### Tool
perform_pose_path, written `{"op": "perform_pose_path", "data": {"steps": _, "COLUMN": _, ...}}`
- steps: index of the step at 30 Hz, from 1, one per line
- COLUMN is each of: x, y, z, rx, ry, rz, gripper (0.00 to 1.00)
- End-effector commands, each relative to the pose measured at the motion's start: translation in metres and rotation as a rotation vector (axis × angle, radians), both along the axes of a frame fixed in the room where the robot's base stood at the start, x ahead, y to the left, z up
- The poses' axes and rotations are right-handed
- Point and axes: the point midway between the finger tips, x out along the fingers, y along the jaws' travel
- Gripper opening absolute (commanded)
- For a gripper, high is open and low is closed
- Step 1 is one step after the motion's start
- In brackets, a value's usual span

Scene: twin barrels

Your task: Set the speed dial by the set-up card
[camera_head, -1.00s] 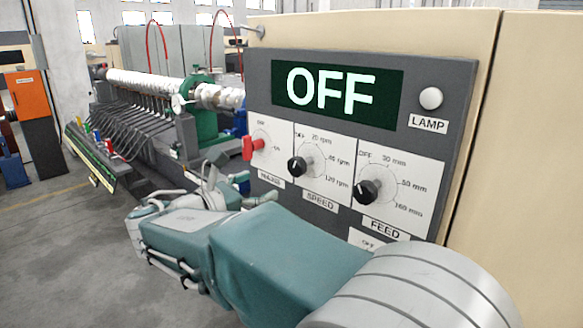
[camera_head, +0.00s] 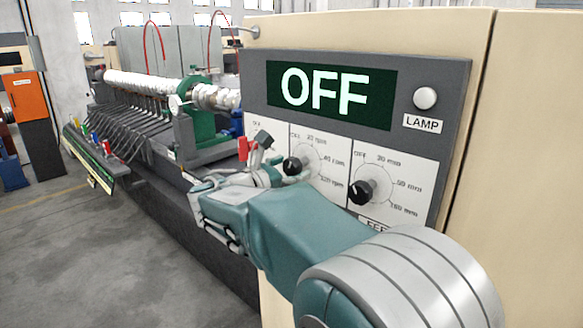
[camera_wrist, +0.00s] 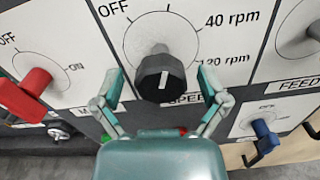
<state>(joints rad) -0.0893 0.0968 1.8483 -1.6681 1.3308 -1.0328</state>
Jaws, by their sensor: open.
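The speed dial (camera_head: 293,166) is a black knob with a white pointer line on a white plate marked OFF, 20, 40 and 120 rpm. In the wrist view the speed dial (camera_wrist: 161,78) sits between and just ahead of my gripper's (camera_wrist: 161,105) two open fingers, which appear apart from it. The pointer looks roughly upward; in the head view its exact mark is hard to read. My gripper (camera_head: 262,160) is raised in front of the panel, partly hiding the speed plate. The display (camera_head: 325,92) reads OFF. No set-up card can be made out.
The red main switch (camera_wrist: 30,95) is left of the dial, close to my left finger. The feed dial (camera_head: 362,191) is to the right, and a blue switch (camera_wrist: 264,135) is below right. A white lamp (camera_head: 425,98) is unlit.

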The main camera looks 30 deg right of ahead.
Motion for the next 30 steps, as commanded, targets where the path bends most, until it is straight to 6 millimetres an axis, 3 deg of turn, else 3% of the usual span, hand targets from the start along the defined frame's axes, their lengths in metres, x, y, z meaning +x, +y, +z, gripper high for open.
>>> {"op": "perform_pose_path", "data": {"steps": 2, "x": 0.0, "y": 0.0002, "z": 0.0, "rx": 0.0, "ry": 0.0, "rz": 0.0, "gripper": 0.93}}
{"op": "perform_pose_path", "data": {"steps": 3, "x": 0.0, "y": 0.0003, "z": 0.0, "rx": 0.0, "ry": 0.0, "rz": 0.0, "gripper": 0.89}}
{"op": "perform_pose_path", "data": {"steps": 8, "x": 0.0, "y": 0.0004, "z": 0.0, "rx": 0.0, "ry": 0.0, "rz": 0.001, "gripper": 0.17}}
{"op": "perform_pose_path", "data": {"steps": 9, "x": 0.0, "y": 0.0004, "z": 0.0001, "rx": 0.0, "ry": 0.0, "rz": 0.001, "gripper": 0.1}}
{"op": "perform_pose_path", "data": {"steps": 20, "x": 0.0004, "y": 0.0008, "z": 0.0004, "rx": 0.009, "ry": -0.025, "rz": 0.002, "gripper": 0.11}}
{"op": "perform_pose_path", "data": {"steps": 30, "x": 0.0004, "y": 0.0009, "z": 0.0005, "rx": 0.077, "ry": -0.214, "rz": 0.004, "gripper": 0.11}}
